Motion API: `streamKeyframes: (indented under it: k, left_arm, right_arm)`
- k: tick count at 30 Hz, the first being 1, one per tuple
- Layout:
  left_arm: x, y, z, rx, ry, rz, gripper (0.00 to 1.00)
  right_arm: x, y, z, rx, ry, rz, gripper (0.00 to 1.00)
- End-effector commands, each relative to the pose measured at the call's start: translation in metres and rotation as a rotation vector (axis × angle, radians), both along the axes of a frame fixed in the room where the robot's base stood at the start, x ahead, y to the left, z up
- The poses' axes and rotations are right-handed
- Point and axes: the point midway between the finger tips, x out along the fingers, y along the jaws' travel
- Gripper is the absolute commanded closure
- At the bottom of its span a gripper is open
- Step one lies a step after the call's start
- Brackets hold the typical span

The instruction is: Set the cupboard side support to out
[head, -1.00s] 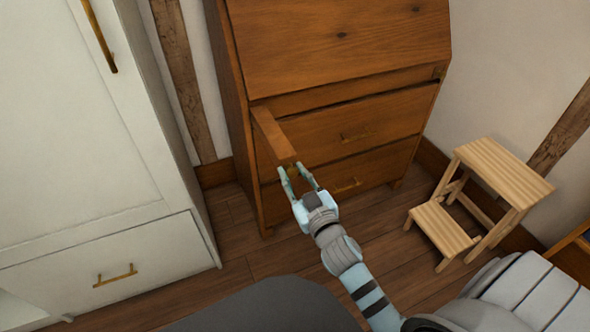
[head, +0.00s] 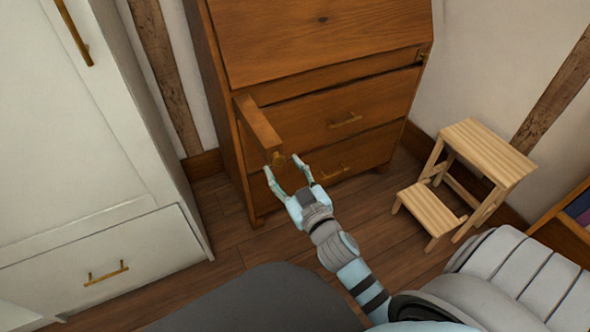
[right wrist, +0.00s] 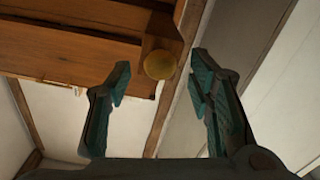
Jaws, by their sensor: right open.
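The wooden cupboard (head: 318,45) stands against the wall. Its left side support (head: 258,128) is a brown bar sticking well out from the front, above the drawers. A round brass knob (head: 278,158) is on the bar's end. My right gripper (head: 283,166) is open just in front of the knob. In the right wrist view the knob (right wrist: 159,65) shows between and beyond the spread fingertips (right wrist: 160,76), with no finger visibly touching it. My left gripper is not in view.
A white wardrobe (head: 75,150) with brass handles stands close on the left. A light wooden step stool (head: 485,150) is on the floor at right. The cupboard's right support (head: 421,56) looks flush with the front. Floor between is clear.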

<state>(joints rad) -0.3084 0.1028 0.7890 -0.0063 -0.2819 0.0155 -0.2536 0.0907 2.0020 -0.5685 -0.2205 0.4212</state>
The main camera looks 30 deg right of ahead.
Motion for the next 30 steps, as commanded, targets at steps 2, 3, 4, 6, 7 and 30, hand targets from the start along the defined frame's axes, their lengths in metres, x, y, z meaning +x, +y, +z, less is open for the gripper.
streamKeyframes:
  k: [2,3,4,6,7,30]
  left_arm:
    - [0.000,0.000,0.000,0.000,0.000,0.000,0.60]
    - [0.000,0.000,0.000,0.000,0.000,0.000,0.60]
    - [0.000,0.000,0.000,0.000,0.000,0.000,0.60]
    - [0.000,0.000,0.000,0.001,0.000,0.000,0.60]
    - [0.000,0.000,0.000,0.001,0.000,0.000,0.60]
    - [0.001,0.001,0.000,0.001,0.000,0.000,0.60]
  right_arm:
    - [-0.023,0.002,-0.001,-0.001,0.004,0.000,0.52]
    - [-0.035,0.004,-0.001,0.000,0.005,0.001,0.52]
    - [-0.045,0.004,-0.001,-0.001,0.005,0.000,0.52]
    - [-0.065,0.007,-0.001,-0.001,0.004,0.001,0.52]
    - [-0.071,0.007,-0.001,-0.002,0.004,0.000,0.52]
    - [-0.094,0.010,0.000,-0.019,0.002,0.001,0.52]
